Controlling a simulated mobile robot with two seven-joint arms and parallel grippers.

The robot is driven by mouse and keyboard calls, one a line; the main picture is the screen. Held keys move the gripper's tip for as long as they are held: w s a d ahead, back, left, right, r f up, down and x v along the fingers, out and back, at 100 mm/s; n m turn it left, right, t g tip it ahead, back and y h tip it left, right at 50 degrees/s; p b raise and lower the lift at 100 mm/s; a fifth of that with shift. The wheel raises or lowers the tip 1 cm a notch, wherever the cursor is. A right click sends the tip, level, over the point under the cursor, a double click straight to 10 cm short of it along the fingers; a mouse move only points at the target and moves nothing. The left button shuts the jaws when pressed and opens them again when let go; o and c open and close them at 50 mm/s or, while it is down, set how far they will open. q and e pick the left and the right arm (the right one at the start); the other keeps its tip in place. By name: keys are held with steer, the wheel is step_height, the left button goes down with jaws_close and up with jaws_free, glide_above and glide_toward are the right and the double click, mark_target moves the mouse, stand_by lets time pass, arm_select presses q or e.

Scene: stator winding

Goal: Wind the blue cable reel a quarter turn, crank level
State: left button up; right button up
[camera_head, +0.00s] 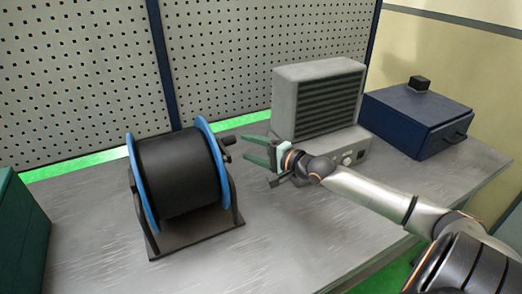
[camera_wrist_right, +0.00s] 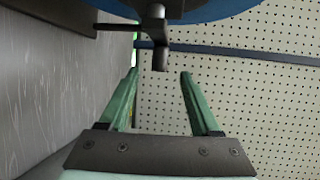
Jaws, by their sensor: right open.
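The cable reel (camera_head: 178,175) stands on the grey bench, with blue flanges and a black wound drum on a dark stand. Its crank (camera_head: 227,143) sticks out on the right side, with a dark handle. The blue flange (camera_wrist_right: 190,12) and the crank handle (camera_wrist_right: 159,55) also show in the right wrist view. My right gripper (camera_head: 245,147) is open, with green fingers pointing at the crank from the right. In the wrist view the handle is just ahead of and between the open fingertips (camera_wrist_right: 158,75), apart from both. My left gripper is not in view.
A grey louvred heater-like box (camera_head: 318,105) stands behind my right gripper. A dark blue drawer box (camera_head: 415,120) is at the back right. A green box (camera_head: 20,225) is at the left edge. A perforated panel (camera_head: 75,75) closes the back. The front bench is clear.

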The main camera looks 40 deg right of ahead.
steer(key=shift+v, duration=1.8)
